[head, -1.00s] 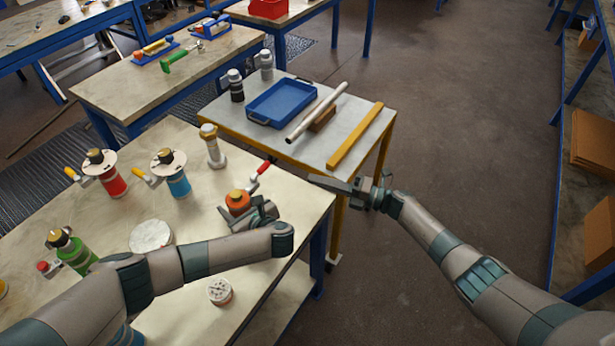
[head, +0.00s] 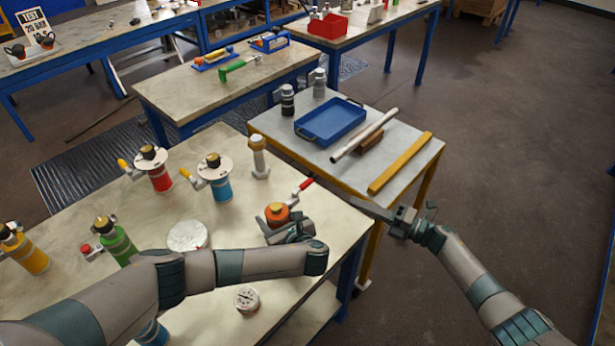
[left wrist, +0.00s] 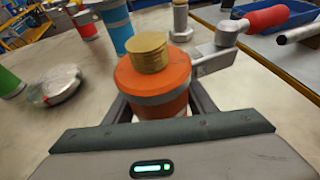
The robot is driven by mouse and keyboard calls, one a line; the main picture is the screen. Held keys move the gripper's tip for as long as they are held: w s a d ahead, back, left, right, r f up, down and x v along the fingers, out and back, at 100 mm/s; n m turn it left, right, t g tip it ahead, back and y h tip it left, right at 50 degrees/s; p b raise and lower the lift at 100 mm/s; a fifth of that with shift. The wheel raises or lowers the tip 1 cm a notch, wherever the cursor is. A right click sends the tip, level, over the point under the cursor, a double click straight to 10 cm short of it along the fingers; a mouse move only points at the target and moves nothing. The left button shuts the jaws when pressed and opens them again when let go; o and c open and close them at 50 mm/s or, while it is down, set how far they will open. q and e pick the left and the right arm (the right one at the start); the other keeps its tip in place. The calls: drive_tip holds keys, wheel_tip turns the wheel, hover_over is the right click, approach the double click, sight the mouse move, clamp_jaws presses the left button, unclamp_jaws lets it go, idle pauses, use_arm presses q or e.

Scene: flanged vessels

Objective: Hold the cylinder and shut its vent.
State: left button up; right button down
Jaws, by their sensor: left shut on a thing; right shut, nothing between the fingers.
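An orange cylinder (head: 277,213) with a brass cap stands near the right edge of the front table. In the left wrist view it also shows (left wrist: 152,85), between the fingers of my left gripper (head: 290,231), which is shut on it. A grey vent arm (left wrist: 215,58) runs from the cylinder's side to a red handle (head: 304,185), which points away up and right. My right gripper (head: 362,205) is shut and empty, right of the red handle near the table edge.
On the front table stand red (head: 160,178), blue (head: 221,187), green (head: 118,243) and yellow (head: 33,259) cylinders, a metal bolt (head: 259,160), a round lid (head: 188,236) and a gauge (head: 247,299). A side table beyond holds a blue tray (head: 331,121), a pipe (head: 364,136) and a yellow bar (head: 400,163).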

use_arm(q)
drive_tip(key=shift+a, duration=0.1)
idle(0.5)
drive_tip(key=o, duration=1.6)
drive_tip(key=v, duration=1.2)
drive_tip(key=shift+f, duration=0.2)
